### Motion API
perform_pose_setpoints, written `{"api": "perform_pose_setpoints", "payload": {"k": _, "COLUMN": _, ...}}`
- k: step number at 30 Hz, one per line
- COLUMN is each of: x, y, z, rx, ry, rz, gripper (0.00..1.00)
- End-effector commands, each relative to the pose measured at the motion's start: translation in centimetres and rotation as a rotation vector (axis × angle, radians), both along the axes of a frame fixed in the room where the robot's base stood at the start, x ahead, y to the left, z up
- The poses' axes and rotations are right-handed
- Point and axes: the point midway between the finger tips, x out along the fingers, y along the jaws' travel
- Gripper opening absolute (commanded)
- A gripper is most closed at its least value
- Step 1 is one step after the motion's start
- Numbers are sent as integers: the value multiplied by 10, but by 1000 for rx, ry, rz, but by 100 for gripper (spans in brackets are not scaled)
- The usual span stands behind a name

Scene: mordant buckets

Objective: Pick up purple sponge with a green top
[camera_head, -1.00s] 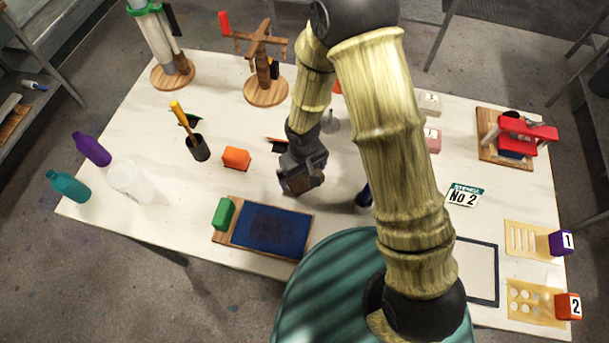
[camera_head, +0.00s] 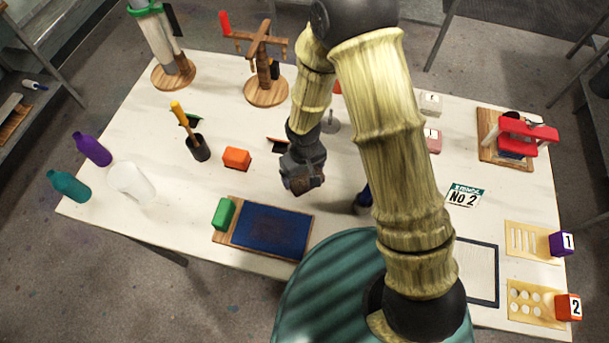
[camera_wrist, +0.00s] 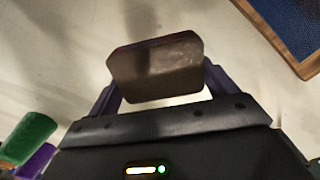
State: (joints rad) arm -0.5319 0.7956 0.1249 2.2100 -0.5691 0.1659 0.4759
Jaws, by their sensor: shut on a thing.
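My gripper (camera_wrist: 155,85) is shut on a dark brown block (camera_wrist: 155,62), held between its two purple fingers. In the head view my gripper (camera_head: 303,185) is above the middle of the table, and the block there is small and hard to make out. At the lower left of the wrist view is a green-topped thing (camera_wrist: 28,137) with a purple part (camera_wrist: 36,161) below it, cut by the frame edge. It is beside my gripper and not in it. I cannot make it out in the head view, where my arm hides part of the table.
A wooden board with a blue pad (camera_head: 270,231) and a green block (camera_head: 223,213) lies front left of my gripper. An orange block (camera_head: 236,159) and a dark cup (camera_head: 197,148) are to the left. A dark blue thing (camera_head: 364,197) stands close to the right.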

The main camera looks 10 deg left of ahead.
Motion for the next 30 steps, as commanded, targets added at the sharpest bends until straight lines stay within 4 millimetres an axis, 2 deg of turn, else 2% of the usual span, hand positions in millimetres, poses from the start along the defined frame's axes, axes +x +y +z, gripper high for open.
{"api": "perform_pose_setpoints", "payload": {"k": 8, "x": 1, "y": 1, "z": 13, "rx": 3, "ry": -2, "rz": -1, "gripper": 61}}
{"api": "perform_pose_setpoints", "payload": {"k": 22, "x": 1, "y": 0, "z": 89, "rx": 3, "ry": -3, "rz": -2, "gripper": 61}}
{"api": "perform_pose_setpoints", "payload": {"k": 25, "x": 1, "y": 0, "z": 97, "rx": 1, "ry": -3, "rz": -2, "gripper": 61}}
{"api": "perform_pose_setpoints", "payload": {"k": 30, "x": 0, "y": 0, "z": 100, "rx": -1, "ry": 1, "rz": 0, "gripper": 61}}
